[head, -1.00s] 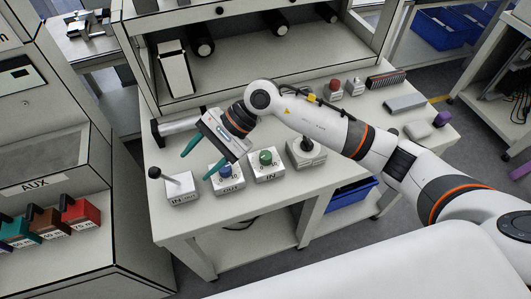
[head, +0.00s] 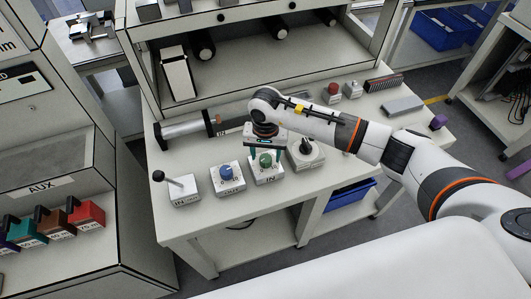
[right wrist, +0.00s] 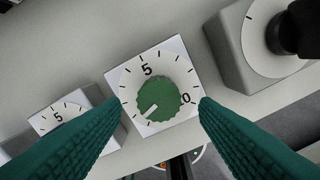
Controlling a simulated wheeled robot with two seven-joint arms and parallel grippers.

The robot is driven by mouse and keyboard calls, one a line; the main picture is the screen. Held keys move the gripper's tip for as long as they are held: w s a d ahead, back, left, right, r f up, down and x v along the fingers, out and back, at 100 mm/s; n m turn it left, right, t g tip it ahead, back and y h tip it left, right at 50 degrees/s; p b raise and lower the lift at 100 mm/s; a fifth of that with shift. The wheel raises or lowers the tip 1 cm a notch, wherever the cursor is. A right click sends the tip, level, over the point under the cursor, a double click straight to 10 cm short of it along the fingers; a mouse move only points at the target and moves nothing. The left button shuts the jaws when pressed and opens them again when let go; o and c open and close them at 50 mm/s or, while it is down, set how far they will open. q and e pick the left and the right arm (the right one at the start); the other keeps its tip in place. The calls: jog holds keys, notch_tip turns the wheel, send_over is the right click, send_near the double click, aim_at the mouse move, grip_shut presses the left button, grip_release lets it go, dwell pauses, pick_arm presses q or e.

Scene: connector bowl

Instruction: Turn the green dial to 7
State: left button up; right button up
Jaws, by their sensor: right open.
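The green dial (head: 265,160) sits on a white box labelled IN on the bench. In the right wrist view the dial (right wrist: 158,99) carries a white pointer mark at its lower left; the scale shows a 5 at the upper left and a number ending in 0 at the right, partly covered by a finger. My right gripper (head: 266,154) is above the dial, pointing down and open, with its green fingers on either side. In the right wrist view the fingertips (right wrist: 160,103) stand apart from the knob. My left gripper is not in view.
A blue dial (head: 226,171) stands left of the green one, and a black knob (head: 306,146) close on its right. A lever box (head: 184,190) stands further left. A metal cylinder (head: 190,130) lies behind.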

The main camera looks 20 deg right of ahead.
aim_at(266, 160)
jog(key=shift+f, duration=1.1)
